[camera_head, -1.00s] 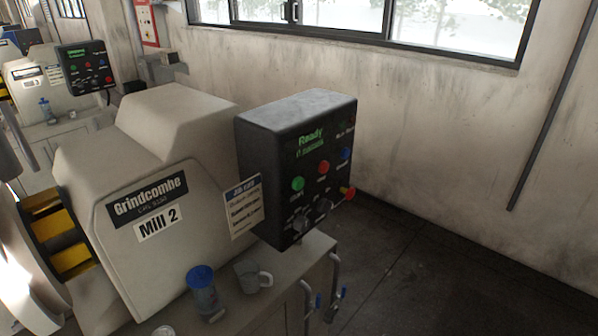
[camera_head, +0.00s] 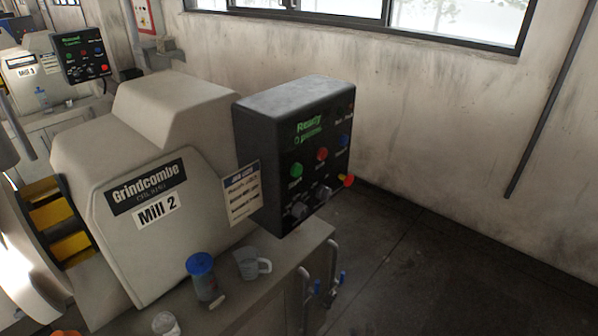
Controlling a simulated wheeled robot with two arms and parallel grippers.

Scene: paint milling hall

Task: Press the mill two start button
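The Mill 2 control panel (camera_head: 300,155) is a dark box on the right end of the cream Mill 2 housing (camera_head: 145,205). Its screen reads "Ready" in green. On its face are a green button (camera_head: 296,170), a red button (camera_head: 322,154) and a blue button (camera_head: 343,141). Below them are dark knobs (camera_head: 300,209) and a red knob on a yellow base (camera_head: 347,181) at the lower right edge. Small labels under the buttons are too blurred to read. I see neither gripper in the head view, and nothing touches the panel.
A blue-lidded cup (camera_head: 203,277) and a grey jug (camera_head: 252,264) stand on the ledge below the panel. Pipes with blue-handled valves (camera_head: 335,280) are at the cabinet's right side. Dark floor right of the cabinet is clear.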

